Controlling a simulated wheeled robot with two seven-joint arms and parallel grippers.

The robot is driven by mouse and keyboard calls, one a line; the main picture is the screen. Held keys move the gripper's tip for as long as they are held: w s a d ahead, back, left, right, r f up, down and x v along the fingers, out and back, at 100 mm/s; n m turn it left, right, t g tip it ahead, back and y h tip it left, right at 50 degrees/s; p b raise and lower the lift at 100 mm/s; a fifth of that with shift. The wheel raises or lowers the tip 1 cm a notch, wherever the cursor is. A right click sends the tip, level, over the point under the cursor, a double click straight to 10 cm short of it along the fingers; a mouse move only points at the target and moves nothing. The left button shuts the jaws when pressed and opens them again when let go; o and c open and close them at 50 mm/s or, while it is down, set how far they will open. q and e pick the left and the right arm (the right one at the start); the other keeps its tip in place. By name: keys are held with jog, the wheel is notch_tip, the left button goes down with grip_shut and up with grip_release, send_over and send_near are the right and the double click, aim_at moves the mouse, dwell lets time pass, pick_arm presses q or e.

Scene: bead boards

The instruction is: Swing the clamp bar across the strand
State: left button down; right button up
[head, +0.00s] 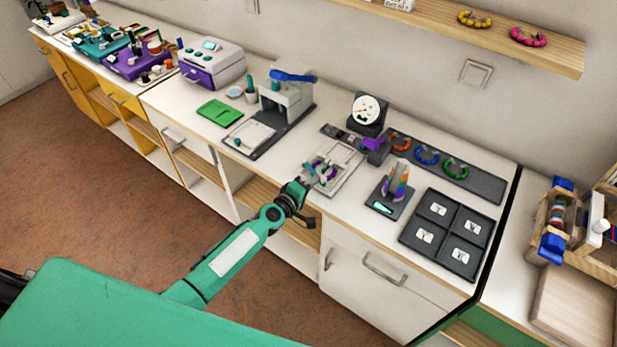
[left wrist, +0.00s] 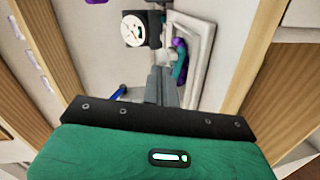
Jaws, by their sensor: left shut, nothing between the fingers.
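A light tray-like board (head: 345,178) lies near the front edge of the white counter, with small purple and teal parts (head: 325,172) on it. In the left wrist view the board's pale rim (left wrist: 207,55) and a curved teal-and-purple part (left wrist: 180,62) show just beyond the fingers. I cannot tell which part is the clamp bar, and no strand is clear. My left gripper (head: 310,181) is at the board's near left side; its grey fingers (left wrist: 163,72) are shut and empty. Contact is unclear. My right gripper is not in view.
A white dial gauge (head: 366,110) stands behind the board, beside a purple part (head: 373,143). A grey press-like stand (head: 287,105) is at left. A rainbow stand (head: 395,190), bracelet rack (head: 470,178) and dark compartment tray (head: 446,235) stand at right.

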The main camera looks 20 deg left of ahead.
aim_at(325, 179)
pick_arm(q)
jog(key=shift+w+d+r+n+y+p, duration=0.1)
jog(key=shift+w+d+n+y+p, duration=0.1)
jog(key=shift+d+n+y+p, duration=0.3)
jog(key=shift+w+d+r+n+y+p, duration=0.1)
jog(key=shift+w+n+y+p, duration=0.15)
jog(key=shift+p, duration=0.4)
jog(key=shift+w+d+n+t+y+p, duration=0.2)
jog(key=shift+d+n+t+y+p, duration=0.25)
jog(key=shift+y, duration=0.3)
jog(key=shift+w+d+f+n+y+p, duration=0.1)
jog(key=shift+w+d+n+y+p, duration=0.1)
jog(key=shift+w+n+y+p, duration=0.15)
jog(key=shift+w+d+f, duration=0.1)
jog(key=shift+w+d, duration=0.25)
jog(key=shift+w, duration=0.05)
jog(key=shift+d, duration=0.1)
